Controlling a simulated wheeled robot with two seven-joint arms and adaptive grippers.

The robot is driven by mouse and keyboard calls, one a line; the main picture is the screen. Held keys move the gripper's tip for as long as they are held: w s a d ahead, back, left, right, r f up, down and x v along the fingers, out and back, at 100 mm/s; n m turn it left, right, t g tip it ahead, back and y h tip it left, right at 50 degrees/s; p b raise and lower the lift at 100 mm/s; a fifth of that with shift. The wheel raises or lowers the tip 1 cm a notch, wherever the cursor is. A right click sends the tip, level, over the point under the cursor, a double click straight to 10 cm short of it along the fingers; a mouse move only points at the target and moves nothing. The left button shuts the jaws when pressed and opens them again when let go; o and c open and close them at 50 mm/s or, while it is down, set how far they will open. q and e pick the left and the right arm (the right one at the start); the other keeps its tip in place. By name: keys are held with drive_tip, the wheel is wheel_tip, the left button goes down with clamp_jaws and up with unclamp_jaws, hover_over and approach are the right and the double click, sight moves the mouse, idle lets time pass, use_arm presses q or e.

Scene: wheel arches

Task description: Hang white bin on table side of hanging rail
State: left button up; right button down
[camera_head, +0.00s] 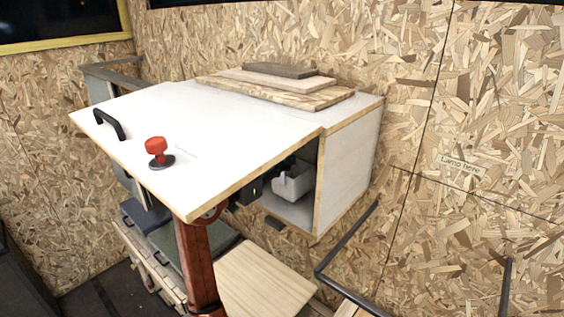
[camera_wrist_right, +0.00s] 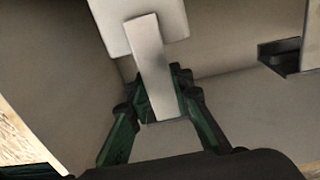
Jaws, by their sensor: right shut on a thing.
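The white bin (camera_head: 293,183) is inside the open-fronted compartment under the white tabletop (camera_head: 215,125). My right gripper (camera_head: 278,176) reaches in under the tabletop and shows only as dark parts beside the bin. In the right wrist view, the right gripper (camera_wrist_right: 163,82) is shut on the pale strip-like part of the white bin (camera_wrist_right: 154,65). Whether the bin rests on the compartment floor is unclear. A dark rail (camera_head: 338,248) stands at the lower right, and another dark bar (camera_head: 112,64) is behind the table at the left; which is the hanging rail is unclear. My left gripper is not seen.
A red button-like knob (camera_head: 156,148) and a black handle (camera_head: 109,123) are on the tabletop. Stacked boards (camera_head: 275,84) lie at its back. The compartment's side wall (camera_head: 349,172) is close to the bin's right. A wooden board (camera_head: 265,280) lies below.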

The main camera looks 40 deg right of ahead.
drive_tip(key=s+a+b, duration=0.1)
drive_tip(key=a, duration=1.5)
drive_tip(key=shift+b, duration=0.4)
idle(0.4)
